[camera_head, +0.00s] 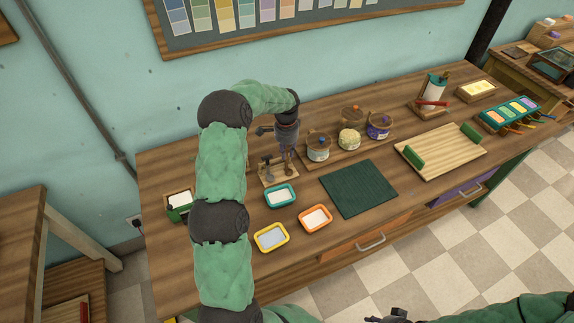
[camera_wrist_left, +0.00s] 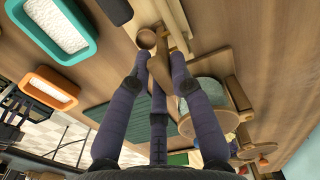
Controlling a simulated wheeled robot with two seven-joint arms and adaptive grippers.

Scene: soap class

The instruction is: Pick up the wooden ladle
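A small wooden rack (camera_head: 279,178) with dark and brown utensils stands near the back wall, left of a row of jars. My left gripper (camera_head: 287,153) points down at this rack. In the left wrist view, a wooden ladle with a round bowl (camera_wrist_left: 147,39) lies between the tips of my left gripper (camera_wrist_left: 160,66). The wood fills much of the gap between the fingertips. I cannot tell whether they press on it. My right gripper (camera_head: 388,318) shows only in part at the bottom edge, and its fingers are unclear.
Jars (camera_head: 318,149) stand close right of the rack. Teal (camera_head: 267,198), orange (camera_head: 303,224) and yellow (camera_head: 261,248) trays with pale fill lie in front. A dark green mat (camera_head: 358,189) and a wooden board (camera_head: 440,152) lie to the right. Bare tabletop lies at the front left.

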